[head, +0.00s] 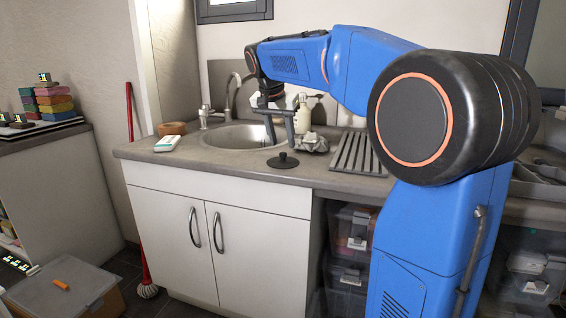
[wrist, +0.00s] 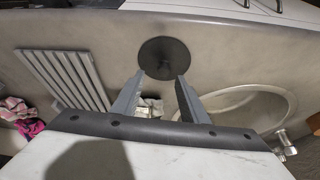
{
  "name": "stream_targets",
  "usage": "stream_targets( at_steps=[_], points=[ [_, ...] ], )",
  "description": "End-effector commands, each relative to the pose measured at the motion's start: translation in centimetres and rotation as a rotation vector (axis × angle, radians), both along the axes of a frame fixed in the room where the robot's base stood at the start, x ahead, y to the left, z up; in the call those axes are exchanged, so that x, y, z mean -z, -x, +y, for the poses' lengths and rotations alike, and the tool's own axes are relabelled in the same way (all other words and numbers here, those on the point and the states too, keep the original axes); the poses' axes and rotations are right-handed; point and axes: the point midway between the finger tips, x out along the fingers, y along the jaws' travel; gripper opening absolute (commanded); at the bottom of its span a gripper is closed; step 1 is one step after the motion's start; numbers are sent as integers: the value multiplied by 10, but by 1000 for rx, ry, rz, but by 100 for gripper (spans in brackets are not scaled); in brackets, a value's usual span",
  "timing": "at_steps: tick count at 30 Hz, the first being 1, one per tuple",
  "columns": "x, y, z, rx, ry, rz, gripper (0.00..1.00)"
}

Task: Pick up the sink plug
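The sink plug (head: 283,161) is a dark round disc with a small knob on top. It lies on the grey counter in front of the sink, near the counter's front edge. In the wrist view the plug (wrist: 164,58) shows just beyond my fingertips, its knob not clear from above. My gripper (head: 280,125) is above the right side of the sink, higher than the counter. In the wrist view my gripper (wrist: 160,78) has its two fingers apart with nothing between them. The plug is apart from the fingers in the head view.
The sink basin (head: 240,136) with its tap (head: 231,95) lies behind the plug. A ribbed drainer (head: 358,153), a crumpled grey cloth (head: 313,143) and a pale bottle (head: 303,115) are to the right.

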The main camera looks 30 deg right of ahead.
Motion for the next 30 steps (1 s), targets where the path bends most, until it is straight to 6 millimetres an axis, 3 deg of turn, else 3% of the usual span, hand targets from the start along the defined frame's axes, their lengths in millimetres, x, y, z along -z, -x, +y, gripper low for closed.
stream_targets(
  at_steps=[12,19,20,24,25,30],
  points=[
    [44,-17,-9,1,0,1,40],
    [45,-17,-10,1,0,0,40],
    [45,-17,-10,1,0,0,37],
    [45,-17,-10,1,0,0,4],
    [45,-17,-10,1,0,0,0],
    [45,-17,-10,1,0,0,0]
  ],
)
